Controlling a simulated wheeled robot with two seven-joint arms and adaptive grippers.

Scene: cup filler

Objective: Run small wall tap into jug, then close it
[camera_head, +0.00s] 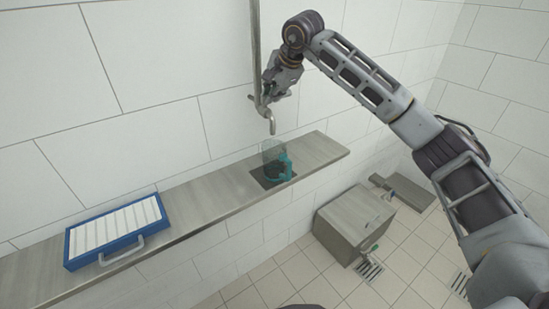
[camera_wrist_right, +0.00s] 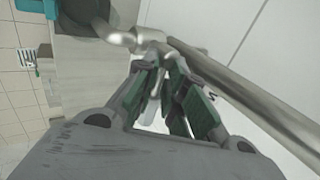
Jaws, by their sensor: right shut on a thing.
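The small wall tap (camera_head: 266,109) has a grey metal spout below a vertical pipe, and its spout points down over the jug. The jug (camera_head: 274,153) is clear with a teal handle and stands upright on the shelf under the spout. I cannot tell whether water runs or how full the jug is. My right gripper (camera_head: 269,93) is at the tap's upper part. In the right wrist view its green-padded fingers (camera_wrist_right: 162,98) are shut on the tap's lever (camera_wrist_right: 154,92), close to the tap body (camera_wrist_right: 146,39). My left gripper is not in view.
The jug stands over a dark square (camera_head: 257,179) in the narrow shelf (camera_head: 190,213). A blue tray with white slats (camera_head: 71,248) lies at the shelf's left end. A grey box with a tap (camera_head: 352,222) stands on the tiled floor at right. The shelf between tray and jug is clear.

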